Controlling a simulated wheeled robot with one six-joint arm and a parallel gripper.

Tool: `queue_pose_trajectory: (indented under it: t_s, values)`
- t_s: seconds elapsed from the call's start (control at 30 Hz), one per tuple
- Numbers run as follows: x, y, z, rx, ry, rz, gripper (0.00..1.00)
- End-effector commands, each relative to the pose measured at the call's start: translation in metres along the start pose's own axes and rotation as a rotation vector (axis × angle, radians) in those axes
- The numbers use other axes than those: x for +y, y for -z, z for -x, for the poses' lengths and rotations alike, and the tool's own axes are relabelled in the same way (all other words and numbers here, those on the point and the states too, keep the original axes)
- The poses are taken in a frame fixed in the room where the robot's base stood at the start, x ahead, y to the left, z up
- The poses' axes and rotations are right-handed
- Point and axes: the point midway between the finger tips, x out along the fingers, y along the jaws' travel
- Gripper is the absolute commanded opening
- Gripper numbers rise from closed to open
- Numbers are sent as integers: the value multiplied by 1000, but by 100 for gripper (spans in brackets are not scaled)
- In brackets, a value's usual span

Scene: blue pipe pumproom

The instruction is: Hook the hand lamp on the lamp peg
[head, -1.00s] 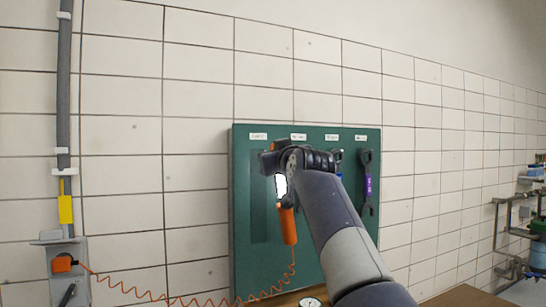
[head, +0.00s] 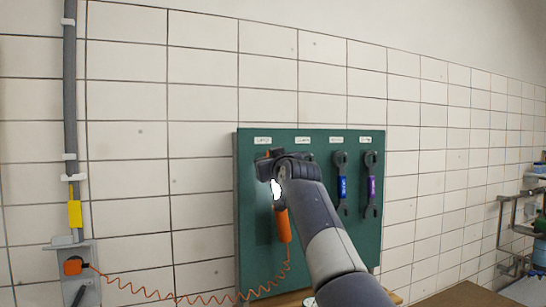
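The hand lamp (head: 283,225) has an orange handle and a bright white lit face. It hangs nearly upright, slightly tilted, in front of the green tool board (head: 310,240). My gripper (head: 268,168) appears shut on the lamp's upper part, below the leftmost label (head: 263,140), which seems to read LAMP. My gripper and wrist cover the board there, so the lamp peg is hidden. I cannot tell whether the lamp touches the board or a peg.
A blue-banded wrench (head: 341,186) and a purple-banded wrench (head: 372,187) hang to the right. An orange coiled cord (head: 210,298) runs from the lamp to an orange plug (head: 73,266) on a wall box at left. Pipework (head: 505,230) stands far right.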

Motion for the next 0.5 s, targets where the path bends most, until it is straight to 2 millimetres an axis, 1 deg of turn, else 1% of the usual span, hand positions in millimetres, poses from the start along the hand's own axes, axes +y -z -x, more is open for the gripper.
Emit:
queue_pose_trajectory:
  t_s: [0.03,0.17,0.5]
  values:
    - [0,5,-4,10,-2,-2,6]
    - [-1,6,-11,15,-3,-3,6]
    - [-6,-4,-23,17,-1,-7,6]
